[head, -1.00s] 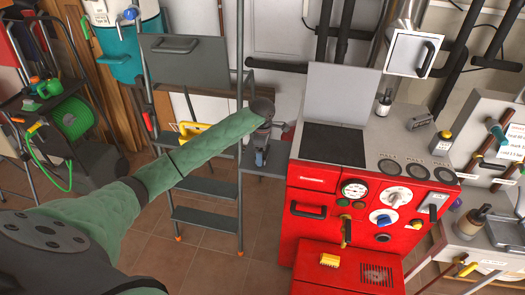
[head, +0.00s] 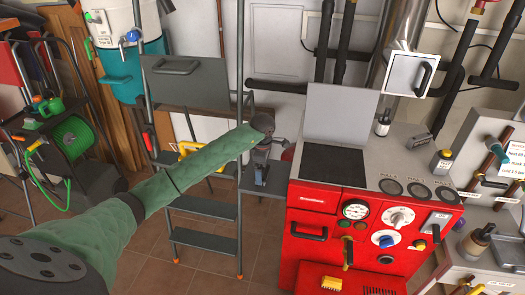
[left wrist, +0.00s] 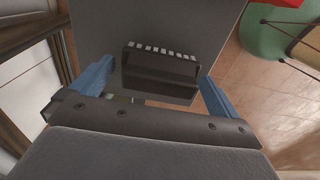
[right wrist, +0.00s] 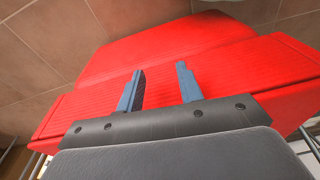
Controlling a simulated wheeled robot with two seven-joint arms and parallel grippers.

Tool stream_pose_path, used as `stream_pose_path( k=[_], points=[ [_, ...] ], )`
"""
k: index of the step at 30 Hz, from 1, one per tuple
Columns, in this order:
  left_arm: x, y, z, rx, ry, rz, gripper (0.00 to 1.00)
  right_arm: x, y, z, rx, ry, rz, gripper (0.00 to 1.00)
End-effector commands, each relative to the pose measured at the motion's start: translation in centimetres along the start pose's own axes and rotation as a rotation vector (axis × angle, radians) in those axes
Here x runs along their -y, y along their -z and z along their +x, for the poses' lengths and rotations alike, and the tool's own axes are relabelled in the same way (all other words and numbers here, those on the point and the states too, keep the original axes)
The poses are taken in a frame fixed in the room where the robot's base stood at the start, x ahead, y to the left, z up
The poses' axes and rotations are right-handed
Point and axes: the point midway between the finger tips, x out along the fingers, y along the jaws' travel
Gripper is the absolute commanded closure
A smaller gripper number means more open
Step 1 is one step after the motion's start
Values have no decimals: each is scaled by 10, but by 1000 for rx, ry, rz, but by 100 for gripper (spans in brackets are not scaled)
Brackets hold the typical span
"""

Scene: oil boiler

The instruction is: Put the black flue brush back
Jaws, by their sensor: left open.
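My left gripper (head: 261,172) points down over a small grey shelf (head: 277,187) beside the red boiler. In the left wrist view its blue fingers (left wrist: 156,72) stand wide apart, open. A dark block with a row of pale teeth or bristle tips (left wrist: 158,68) lies between and just beyond them on a grey surface. It may be the black flue brush, but I cannot tell for sure; the gripper hides it in the head view. My right gripper (right wrist: 160,88) is open and empty over a red ribbed surface (right wrist: 170,60); it is outside the head view.
A grey stepladder (head: 205,240) stands behind my left arm. A cart with a green hose reel (head: 72,137) is at left. Tiled floor is open in front.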

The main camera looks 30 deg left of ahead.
Motion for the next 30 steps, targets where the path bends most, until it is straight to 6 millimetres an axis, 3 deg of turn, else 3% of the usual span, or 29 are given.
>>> stream_pose_path(
  k=[21,30],
  points=[
    [0,0,-87,0,-2,0,0,18,43,-114,4,26,4,64],
    [0,0,-101,1,-1,1,0,20,48,-135,2,28,4,64]
  ],
)
